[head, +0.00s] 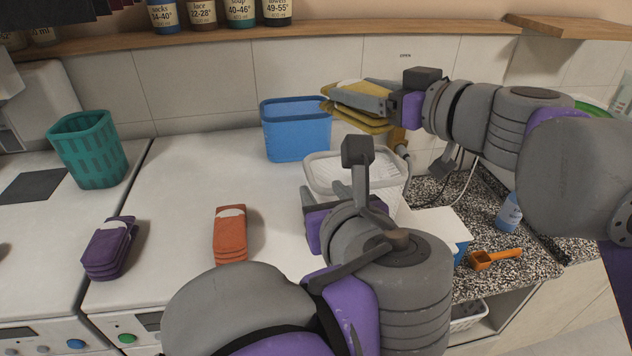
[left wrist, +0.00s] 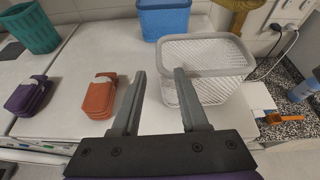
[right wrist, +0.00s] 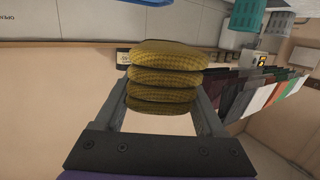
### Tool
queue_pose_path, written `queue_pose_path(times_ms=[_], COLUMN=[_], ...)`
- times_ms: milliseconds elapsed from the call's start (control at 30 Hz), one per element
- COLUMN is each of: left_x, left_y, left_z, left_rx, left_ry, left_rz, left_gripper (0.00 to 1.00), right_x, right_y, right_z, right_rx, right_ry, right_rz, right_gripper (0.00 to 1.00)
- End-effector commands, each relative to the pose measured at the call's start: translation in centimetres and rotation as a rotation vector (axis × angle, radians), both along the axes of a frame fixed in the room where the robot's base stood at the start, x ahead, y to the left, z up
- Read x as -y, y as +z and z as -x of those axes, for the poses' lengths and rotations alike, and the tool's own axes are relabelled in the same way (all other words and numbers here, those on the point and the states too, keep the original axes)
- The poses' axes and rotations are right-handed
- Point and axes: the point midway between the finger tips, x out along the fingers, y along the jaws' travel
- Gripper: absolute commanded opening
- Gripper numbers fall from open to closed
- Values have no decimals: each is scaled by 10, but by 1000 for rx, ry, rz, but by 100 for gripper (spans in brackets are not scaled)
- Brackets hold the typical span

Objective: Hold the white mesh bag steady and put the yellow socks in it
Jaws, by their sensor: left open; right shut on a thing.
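The white mesh bag (head: 322,163) stands upright and open-topped on the white machine top, near the speckled counter. It also shows in the left wrist view (left wrist: 222,90). My left gripper (head: 323,193) is open and empty at the near-left side of the bag; in the left wrist view one finger (left wrist: 159,76) overlaps the bag's left edge, and I cannot tell if it touches. My right gripper (right wrist: 162,95) is shut on the folded yellow socks (right wrist: 165,77), a stack of several layers. In the head view the socks (head: 362,124) are held above and behind the bag.
A blue basket (head: 297,137) stands behind the bag and a teal basket (head: 88,150) at the left. Orange socks (head: 230,238) and purple socks (head: 106,250) lie on the machines. An orange scoop (head: 494,258) and a blue bottle (head: 509,214) are on the counter.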

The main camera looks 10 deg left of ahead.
Motion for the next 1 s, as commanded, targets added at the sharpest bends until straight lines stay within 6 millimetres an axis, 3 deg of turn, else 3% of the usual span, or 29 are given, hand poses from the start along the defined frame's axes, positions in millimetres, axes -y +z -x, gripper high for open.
queue_pose_path(times_ms=[500, 700, 1000], left_x=[-30, -35, -36], left_y=[-35, -41, -42], left_z=[-79, -93, -95], left_rx=[1, 1, 1], left_ry=[9, 6, 4], left_rz=[3, 1, 2], left_gripper=[44, 44, 44], right_x=[0, 0, 0], right_y=[0, 0, 0], right_z=[0, 0, 0], right_rx=[0, 0, 0], right_ry=[0, 0, 0], right_rz=[0, 0, 0], right_gripper=[18, 18, 18])
